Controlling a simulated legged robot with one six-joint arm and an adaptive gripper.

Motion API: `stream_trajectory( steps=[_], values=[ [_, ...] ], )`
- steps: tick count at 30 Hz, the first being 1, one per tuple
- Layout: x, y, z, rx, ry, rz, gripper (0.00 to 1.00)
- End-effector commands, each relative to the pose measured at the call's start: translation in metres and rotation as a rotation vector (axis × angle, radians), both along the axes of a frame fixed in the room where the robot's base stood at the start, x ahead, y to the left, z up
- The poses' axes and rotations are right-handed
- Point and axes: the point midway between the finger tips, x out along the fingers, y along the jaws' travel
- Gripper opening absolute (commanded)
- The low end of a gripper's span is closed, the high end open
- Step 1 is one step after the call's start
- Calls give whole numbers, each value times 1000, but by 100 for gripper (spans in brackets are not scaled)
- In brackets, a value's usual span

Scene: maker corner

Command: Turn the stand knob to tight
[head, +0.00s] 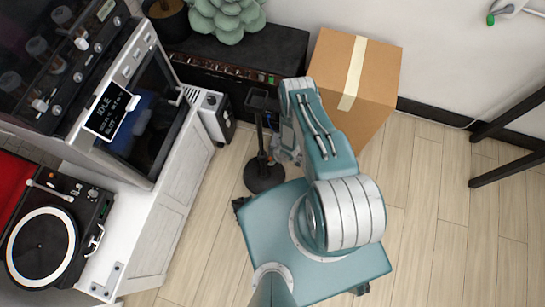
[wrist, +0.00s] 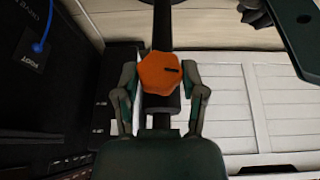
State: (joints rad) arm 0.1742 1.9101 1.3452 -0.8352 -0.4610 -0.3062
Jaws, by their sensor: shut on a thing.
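The stand (head: 264,176) is black, with a round base on the floor and a thin upright pole, left of my arm in the head view. Its dark pole (wrist: 162,25) also runs up the middle of the wrist view. The stand knob (wrist: 158,74) is orange and lobed, with a short dark mark on its face toward the right. My gripper (wrist: 161,76) is shut on the knob, one finger at each side. In the head view the knob is hidden and my gripper (head: 287,142) shows only partly, beside the pole.
A black amplifier (head: 235,80) stands behind the stand, with a cardboard box (head: 375,65) to its right. A white cabinet (head: 165,215) with a turntable (head: 45,240) is at the left. A black metal frame (head: 510,145) stands at the right. Floor between is clear.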

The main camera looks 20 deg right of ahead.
Motion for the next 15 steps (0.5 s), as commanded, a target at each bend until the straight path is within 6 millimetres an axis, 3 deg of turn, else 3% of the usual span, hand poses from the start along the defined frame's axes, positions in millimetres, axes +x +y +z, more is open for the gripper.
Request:
stream_trajectory(
  steps=[15],
  values=[
    [2,-1,0,57,75,2,6]
  ],
)
